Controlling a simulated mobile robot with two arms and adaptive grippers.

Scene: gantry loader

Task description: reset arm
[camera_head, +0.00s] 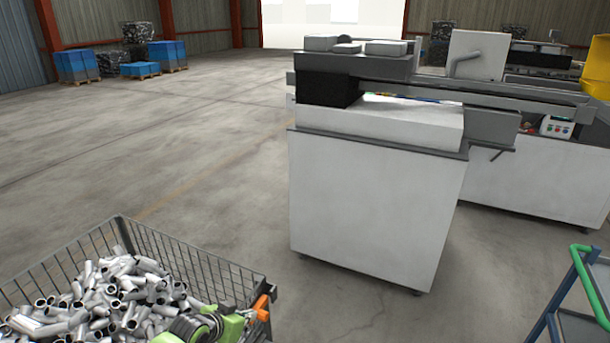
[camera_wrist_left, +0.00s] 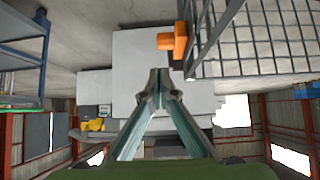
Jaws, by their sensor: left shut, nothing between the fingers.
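My left gripper (camera_wrist_left: 160,84) shows in the left wrist view, its two fingers meeting at the tips with nothing between them. In the head view a green and dark part of my left arm (camera_head: 228,326) shows at the bottom edge, over the near right corner of the wire basket (camera_head: 195,270). I cannot make out the fingertips there. The basket holds many grey metal tube pieces (camera_head: 110,295). An orange piece (camera_head: 262,304) sits at the basket's corner, close to the arm. My right gripper is in neither view.
A white machine cabinet (camera_head: 370,205) with a grey gantry rail (camera_head: 440,90) stands right of centre. A blue trolley with a green handle (camera_head: 575,285) is at the lower right. Blue crates (camera_head: 78,65) stand far back left. The floor between is clear.

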